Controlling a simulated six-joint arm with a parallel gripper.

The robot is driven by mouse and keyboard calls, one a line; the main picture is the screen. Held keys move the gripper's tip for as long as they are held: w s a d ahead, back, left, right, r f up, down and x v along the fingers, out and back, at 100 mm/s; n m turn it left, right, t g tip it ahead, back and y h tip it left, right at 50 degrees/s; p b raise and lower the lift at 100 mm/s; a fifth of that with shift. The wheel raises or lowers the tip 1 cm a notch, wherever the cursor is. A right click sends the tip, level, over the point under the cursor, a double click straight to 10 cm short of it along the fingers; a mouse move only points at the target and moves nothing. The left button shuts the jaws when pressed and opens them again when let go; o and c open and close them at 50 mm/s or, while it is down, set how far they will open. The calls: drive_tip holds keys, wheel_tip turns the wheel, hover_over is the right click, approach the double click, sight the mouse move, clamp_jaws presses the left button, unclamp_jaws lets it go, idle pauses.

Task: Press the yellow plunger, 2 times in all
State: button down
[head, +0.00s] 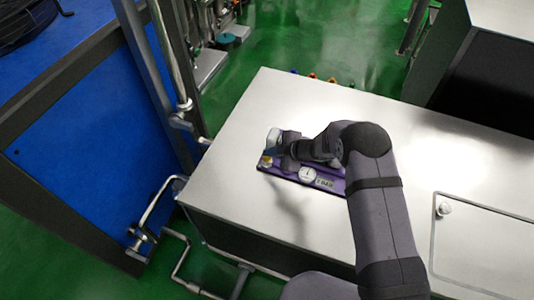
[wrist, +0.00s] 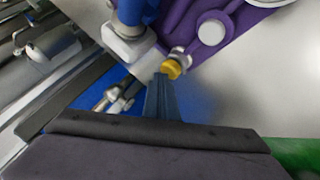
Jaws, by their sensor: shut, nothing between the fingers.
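The yellow plunger (wrist: 171,68) shows in the wrist view as a small yellow cap on a metallic collar, at the edge of a purple panel (wrist: 252,18). In the head view, the plunger (head: 265,162) is a small yellowish spot at the panel's left end. My gripper (wrist: 160,80) is shut and empty; its fingertips appear just below the yellow cap in the wrist view. I cannot tell whether they touch it. In the head view my wrist covers part of the purple panel (head: 284,174), and my fingertips cannot be made out.
A white dial (head: 307,175) and a small display (head: 325,183) sit on the panel. A blue part with a white foot (wrist: 128,42) stands close left of the plunger. The pale worktop (head: 235,185) is clear around the panel. Small coloured items line its far edge.

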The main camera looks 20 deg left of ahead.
drive_tip(key=shift+r+p, duration=1.1)
drive_tip(key=shift+r, duration=0.25)
drive_tip(key=shift+r, duration=0.1)
wheel_tip(320, 180, up, 5)
drive_tip(key=p, duration=0.4)
idle(0.3)
